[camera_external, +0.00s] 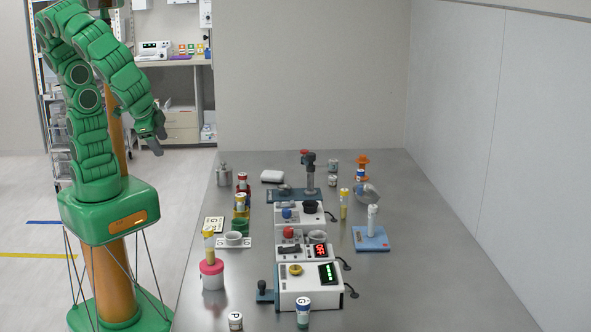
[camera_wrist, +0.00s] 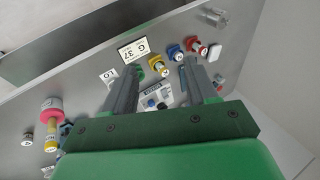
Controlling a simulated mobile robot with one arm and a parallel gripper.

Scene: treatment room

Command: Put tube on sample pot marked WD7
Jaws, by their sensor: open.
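My gripper (camera_external: 157,138) is raised at the left, off the table's left edge. Its fingers (camera_wrist: 160,72) are apart with nothing between them. A yellow tube (camera_external: 209,242) stands upright on a pink-lidded white jar (camera_external: 212,275) at the table's left edge. Another yellow tube (camera_external: 344,205) stands near the middle right, and a pale tube (camera_external: 373,218) stands on a blue base. Small white-lidded pots stand at the front (camera_external: 235,321), (camera_external: 303,312), at the back (camera_external: 333,166) and on coloured blocks (camera_external: 240,202). I cannot read WD7 on any of them.
White devices with knobs and displays (camera_external: 310,285) fill the table's middle. The front right of the table (camera_external: 430,290) is clear. A wall borders the right.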

